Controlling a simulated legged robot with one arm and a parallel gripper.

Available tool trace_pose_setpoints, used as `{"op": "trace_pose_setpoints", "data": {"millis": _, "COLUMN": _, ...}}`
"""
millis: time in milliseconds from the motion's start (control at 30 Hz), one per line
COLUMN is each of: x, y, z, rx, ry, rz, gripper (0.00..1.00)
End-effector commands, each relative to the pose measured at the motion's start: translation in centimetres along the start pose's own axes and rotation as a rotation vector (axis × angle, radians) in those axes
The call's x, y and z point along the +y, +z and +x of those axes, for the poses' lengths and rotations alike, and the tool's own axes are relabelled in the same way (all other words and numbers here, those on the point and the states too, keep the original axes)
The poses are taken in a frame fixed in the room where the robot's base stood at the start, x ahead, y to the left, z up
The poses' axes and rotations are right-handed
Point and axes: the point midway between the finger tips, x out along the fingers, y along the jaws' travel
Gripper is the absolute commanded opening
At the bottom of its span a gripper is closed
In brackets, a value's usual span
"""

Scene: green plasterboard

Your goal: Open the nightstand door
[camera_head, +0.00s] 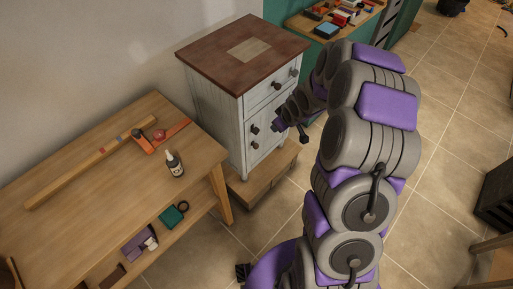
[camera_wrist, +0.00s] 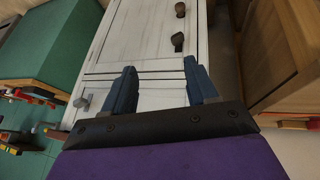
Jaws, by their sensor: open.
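The nightstand (camera_head: 218,100) has a worn white body and a brown top, and stands against the wall in the head view. Its front (camera_wrist: 145,35) fills the middle of the wrist view, turned on its side. Two dark knobs, one (camera_wrist: 178,42) nearer and one (camera_wrist: 180,10) farther, sit on the door side; in the head view they show at the front's left edge (camera_head: 254,129). The door looks closed. A greyer knob (camera_wrist: 82,103) sits on the drawer part. My gripper (camera_wrist: 160,88) is open and empty, in front of the nightstand, apart from the dark knobs.
A wooden table (camera_head: 95,165) at left holds a bottle (camera_head: 175,164), a level and tools. A low wooden plinth (camera_head: 265,175) lies under the nightstand. A workbench with small items (camera_head: 325,28) stands behind. The tiled floor (camera_head: 440,200) at right is mostly clear.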

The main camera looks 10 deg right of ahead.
Motion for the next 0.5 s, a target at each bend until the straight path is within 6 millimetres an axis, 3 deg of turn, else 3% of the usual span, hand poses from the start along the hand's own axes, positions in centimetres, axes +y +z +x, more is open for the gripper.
{"op": "trace_pose_setpoints", "data": {"millis": 33, "x": 0.6, "y": 0.5, "z": 1.9, "rx": 0.026, "ry": -0.005, "rz": -0.006, "gripper": 0.58}}
{"op": "trace_pose_setpoints", "data": {"millis": 233, "x": 1.6, "y": 1.3, "z": 7.7, "rx": 0.166, "ry": -0.012, "rz": -0.062, "gripper": 0.58}}
{"op": "trace_pose_setpoints", "data": {"millis": 500, "x": 0.3, "y": 3.5, "z": 14.2, "rx": 0.348, "ry": -0.010, "rz": -0.128, "gripper": 0.58}}
